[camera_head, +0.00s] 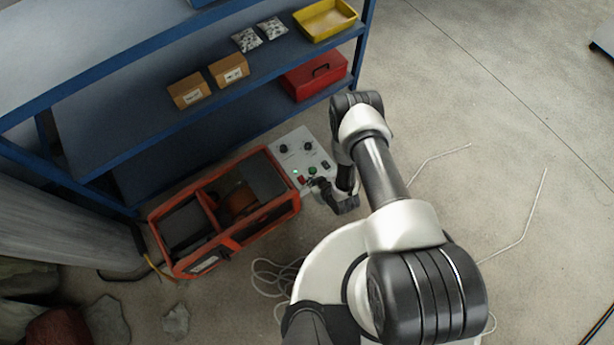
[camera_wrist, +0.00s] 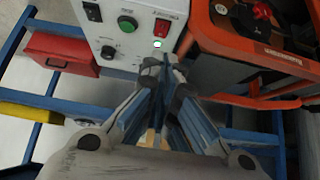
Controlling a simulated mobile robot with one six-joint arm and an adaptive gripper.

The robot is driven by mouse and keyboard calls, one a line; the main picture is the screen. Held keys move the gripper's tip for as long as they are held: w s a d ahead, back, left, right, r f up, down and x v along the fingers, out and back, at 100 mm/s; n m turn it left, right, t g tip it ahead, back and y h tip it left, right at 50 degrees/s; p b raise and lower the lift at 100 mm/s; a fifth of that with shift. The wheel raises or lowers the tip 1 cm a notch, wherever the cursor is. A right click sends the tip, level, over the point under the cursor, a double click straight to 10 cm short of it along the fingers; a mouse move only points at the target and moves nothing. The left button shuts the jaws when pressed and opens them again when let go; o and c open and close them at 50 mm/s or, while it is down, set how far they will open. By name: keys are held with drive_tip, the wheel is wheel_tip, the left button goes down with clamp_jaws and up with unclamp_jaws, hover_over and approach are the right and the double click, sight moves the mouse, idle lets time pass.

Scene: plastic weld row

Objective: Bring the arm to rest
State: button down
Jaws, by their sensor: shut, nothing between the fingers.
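My gripper (camera_head: 314,184) is at the white control panel (camera_head: 300,149) of an orange-framed machine (camera_head: 222,210). In the wrist view my gripper (camera_wrist: 156,66) is shut and empty, its fingertips just below a lit green lamp (camera_wrist: 157,44) on the panel. The panel also carries black knobs, a green button (camera_wrist: 127,24) and a red switch (camera_wrist: 162,27). Whether the fingertips touch the panel, I cannot tell. My arm is bent, reaching out from my base and down to the left.
A blue shelf (camera_head: 110,150) stands behind the machine, with two cardboard boxes (camera_head: 229,70), a yellow tray (camera_head: 325,20) and a red case (camera_head: 314,76). Cables (camera_head: 272,275) lie on the floor by my base. Rocks (camera_head: 108,320) lie at the lower left. Floor to the right is mostly clear.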

drive_tip(key=shift+s+d+r, duration=0.3)
drive_tip(key=shift+s+r, duration=0.05)
drive_tip(key=shift+s, duration=0.05)
idle(0.4)
